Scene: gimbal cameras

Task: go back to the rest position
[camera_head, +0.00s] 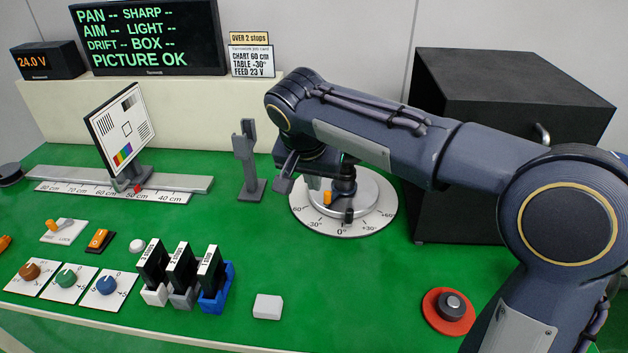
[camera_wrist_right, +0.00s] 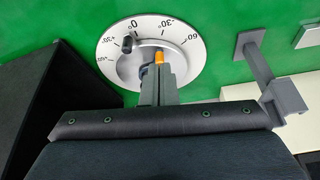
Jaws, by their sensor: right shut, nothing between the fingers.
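My right arm reaches in from the right in the head view. Its gripper (camera_head: 312,180) hangs over the left part of the round turntable (camera_head: 372,222), partly hidden by the wrist. In the right wrist view the fingers (camera_wrist_right: 156,78) are shut and empty. They point at the white degree dial (camera_wrist_right: 190,62), close to an orange piece (camera_wrist_right: 159,57) on it. Whether they touch it I cannot tell. A black pointer knob (camera_wrist_right: 127,44) sits near the 0 mark. My left gripper is not in view.
A grey post (camera_head: 248,165) stands just left of the turntable, and a black box (camera_head: 490,110) behind right. A chart (camera_head: 120,130) on a rail, several knobs and three upright black cards (camera_head: 180,262) are at left. A sign (camera_head: 148,35) reads PICTURE OK.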

